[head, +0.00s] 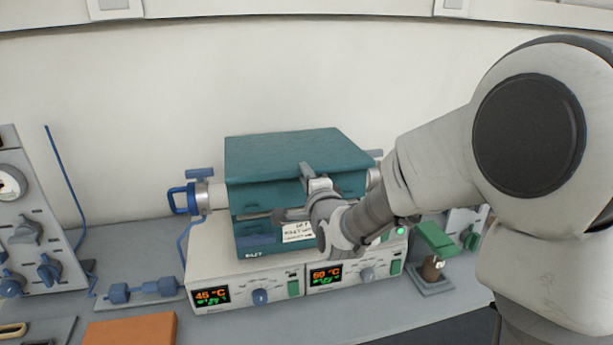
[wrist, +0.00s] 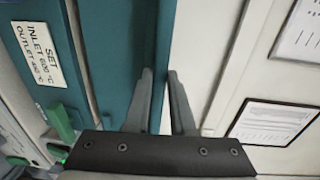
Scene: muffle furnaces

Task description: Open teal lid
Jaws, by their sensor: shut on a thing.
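The teal lid (head: 285,150) tops a box-shaped furnace whose teal lower body (head: 255,243) has a white label (head: 298,231) on its front. A thin pale seam shows between lid and body at the front left; the lid looks lowered and about level. My gripper (head: 292,191) is at the lid's front, one finger near its top front edge and one lower. In the wrist view my gripper (wrist: 161,73) has its fingers on either side of the lid's teal edge (wrist: 163,35), shut on it. My wrist hides part of the front right.
The furnace stands on a white control unit (head: 225,275) with lit displays. A blue clamp handle (head: 180,198) is at its left. A grey panel (head: 30,225) stands far left, an orange block (head: 130,329) in front, and a green-topped device (head: 436,240) at right. Wall space above the lid is clear.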

